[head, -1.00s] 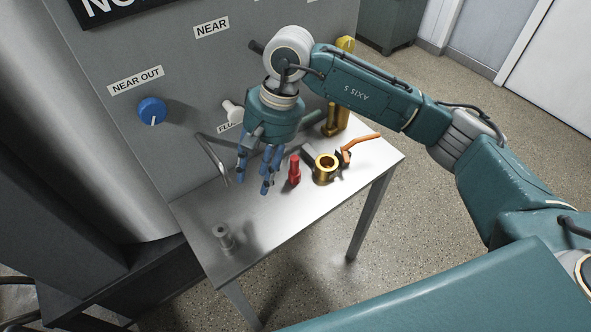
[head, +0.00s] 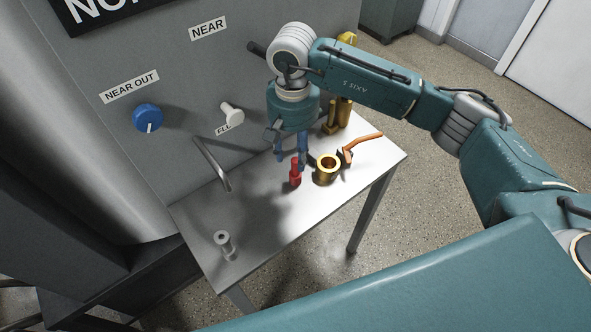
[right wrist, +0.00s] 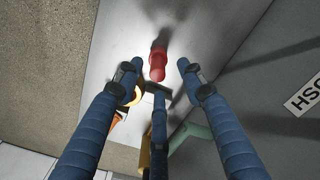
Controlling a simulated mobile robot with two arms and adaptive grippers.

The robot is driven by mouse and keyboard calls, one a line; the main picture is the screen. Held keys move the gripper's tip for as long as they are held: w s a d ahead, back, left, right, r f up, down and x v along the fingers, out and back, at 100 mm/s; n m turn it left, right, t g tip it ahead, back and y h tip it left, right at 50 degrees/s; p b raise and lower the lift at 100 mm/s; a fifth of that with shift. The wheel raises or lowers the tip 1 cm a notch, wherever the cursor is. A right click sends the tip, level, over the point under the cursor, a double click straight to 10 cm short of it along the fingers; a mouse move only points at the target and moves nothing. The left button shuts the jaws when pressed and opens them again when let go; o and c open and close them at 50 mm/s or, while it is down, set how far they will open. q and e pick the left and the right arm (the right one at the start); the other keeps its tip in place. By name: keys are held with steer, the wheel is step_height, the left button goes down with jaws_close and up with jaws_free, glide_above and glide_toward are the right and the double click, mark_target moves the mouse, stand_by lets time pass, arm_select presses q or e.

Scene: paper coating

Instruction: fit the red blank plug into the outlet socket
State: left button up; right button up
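The red blank plug (head: 295,175) stands upright on the small metal table. In the right wrist view the plug (right wrist: 158,62) shows just beyond the fingertips. My right gripper (head: 291,152) hangs over the table right behind the plug, its blue fingers pointing down. In the right wrist view my gripper (right wrist: 158,78) has its fingers spread, with nothing between them that I can see gripped. A brass ring-shaped socket (head: 327,168) stands just right of the plug; I cannot tell for certain that it is the outlet socket. My left gripper is not in view.
The metal table (head: 275,225) has clear room at its front left. A grey spool-like part (head: 225,243) stands there. An orange-handled tool (head: 362,143) lies beside the brass socket. A grey panel with a blue knob (head: 148,117), white knob (head: 232,112) and bent bar handle (head: 212,163) rises behind.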

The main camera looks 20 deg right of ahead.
mark_target(296, 160)
steer(key=f, duration=0.1)
steer(key=f+p, duration=0.1)
steer(key=f, duration=0.1)
steer(key=f+p, duration=0.1)
steer(key=shift+s+d+f, duration=0.1)
steer(key=shift+d+f, duration=0.15)
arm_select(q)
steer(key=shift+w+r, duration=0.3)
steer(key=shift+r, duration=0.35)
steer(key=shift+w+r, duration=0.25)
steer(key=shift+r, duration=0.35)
arm_select(e)
steer(key=shift+f, duration=0.35)
steer(key=shift+c, duration=0.5)
jaws_close()
